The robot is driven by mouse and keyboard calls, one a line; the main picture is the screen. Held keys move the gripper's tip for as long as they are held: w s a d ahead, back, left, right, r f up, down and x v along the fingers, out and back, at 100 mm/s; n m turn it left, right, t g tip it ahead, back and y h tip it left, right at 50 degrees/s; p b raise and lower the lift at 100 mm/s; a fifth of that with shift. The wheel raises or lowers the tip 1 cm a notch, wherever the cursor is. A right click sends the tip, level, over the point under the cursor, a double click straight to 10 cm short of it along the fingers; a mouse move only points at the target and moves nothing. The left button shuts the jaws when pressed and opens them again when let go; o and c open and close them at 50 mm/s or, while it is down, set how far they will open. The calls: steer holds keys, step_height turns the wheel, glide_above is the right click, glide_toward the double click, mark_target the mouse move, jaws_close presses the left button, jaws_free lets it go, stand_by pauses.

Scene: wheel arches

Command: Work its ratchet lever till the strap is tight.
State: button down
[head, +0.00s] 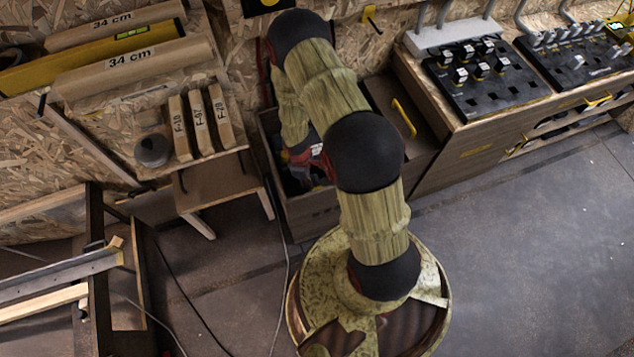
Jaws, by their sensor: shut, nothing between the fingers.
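No strap or ratchet lever can be made out in the head view. My arm bends over and reaches down into an open drawer (328,212) below the back wall. My gripper (302,178) is partly visible inside this drawer, small and dark, beside a red and grey part of my wrist. It is shut, with nothing seen held in it. My own arm covers much of the drawer, and what lies around the fingertips is too dark to tell.
A wooden cabinet (440,150) with a yellow handle and black trays (485,75) stands at right. A bench at left holds boards marked 34 cm (135,65), upright labelled blocks (200,120) and a grey cup (152,150). A frame stands lower left. Floor (530,260) at right is clear.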

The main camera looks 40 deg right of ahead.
steer(key=shift+s+f, duration=0.1)
step_height(320, 180, up, 12)
steer(key=w, duration=0.1)
steer(key=shift+a, duration=0.4)
stand_by(0.5)
